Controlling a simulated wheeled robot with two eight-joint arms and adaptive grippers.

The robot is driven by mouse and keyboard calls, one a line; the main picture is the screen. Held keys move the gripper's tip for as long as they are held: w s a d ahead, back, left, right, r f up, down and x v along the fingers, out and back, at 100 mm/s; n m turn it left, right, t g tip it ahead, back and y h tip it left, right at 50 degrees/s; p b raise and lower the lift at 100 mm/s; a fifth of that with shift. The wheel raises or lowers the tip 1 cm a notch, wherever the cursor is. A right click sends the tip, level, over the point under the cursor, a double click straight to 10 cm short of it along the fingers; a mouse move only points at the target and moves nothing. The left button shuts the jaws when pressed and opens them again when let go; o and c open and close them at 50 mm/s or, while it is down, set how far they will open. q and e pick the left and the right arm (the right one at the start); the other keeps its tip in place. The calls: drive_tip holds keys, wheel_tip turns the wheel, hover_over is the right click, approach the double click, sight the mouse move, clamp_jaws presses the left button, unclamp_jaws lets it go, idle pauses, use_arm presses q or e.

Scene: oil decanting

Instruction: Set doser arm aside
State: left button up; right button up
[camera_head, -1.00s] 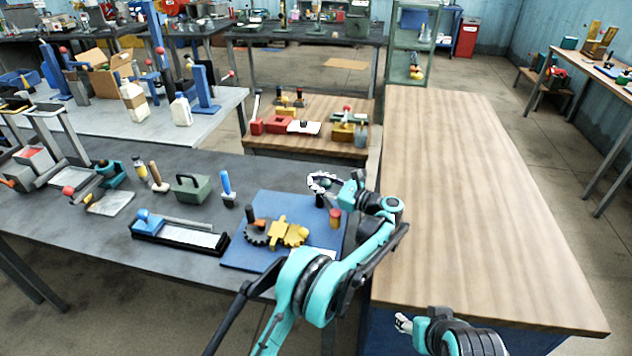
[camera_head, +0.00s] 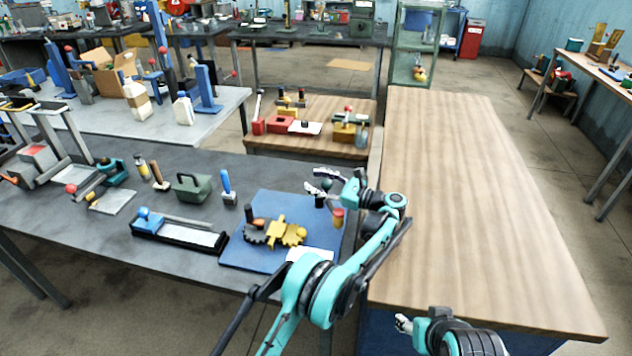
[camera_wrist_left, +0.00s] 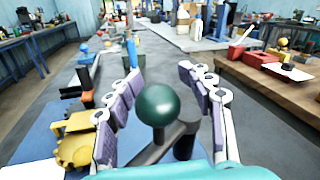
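The doser arm appears to be the dark grey bar with a dark green ball knob (camera_wrist_left: 158,104) in the left wrist view. It lies between the fingers of my left gripper (camera_wrist_left: 165,95). In the head view my left gripper (camera_head: 321,180) is open above the right back corner of the blue mat (camera_head: 265,205); the knob is hard to make out there. My right gripper (camera_head: 403,323) is low beside the wooden bench's front edge; its finger opening is too small to judge.
A yellow and dark gear assembly (camera_head: 278,231) sits on the mat, with a small orange-topped cylinder (camera_head: 338,217) near my left wrist. A blue-handled tool (camera_head: 227,186) and green box (camera_head: 193,186) stand left. The wooden bench top (camera_head: 470,200) is bare.

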use_arm(q)
drive_tip(key=v, duration=1.2)
drive_tip(key=shift+a, duration=0.1)
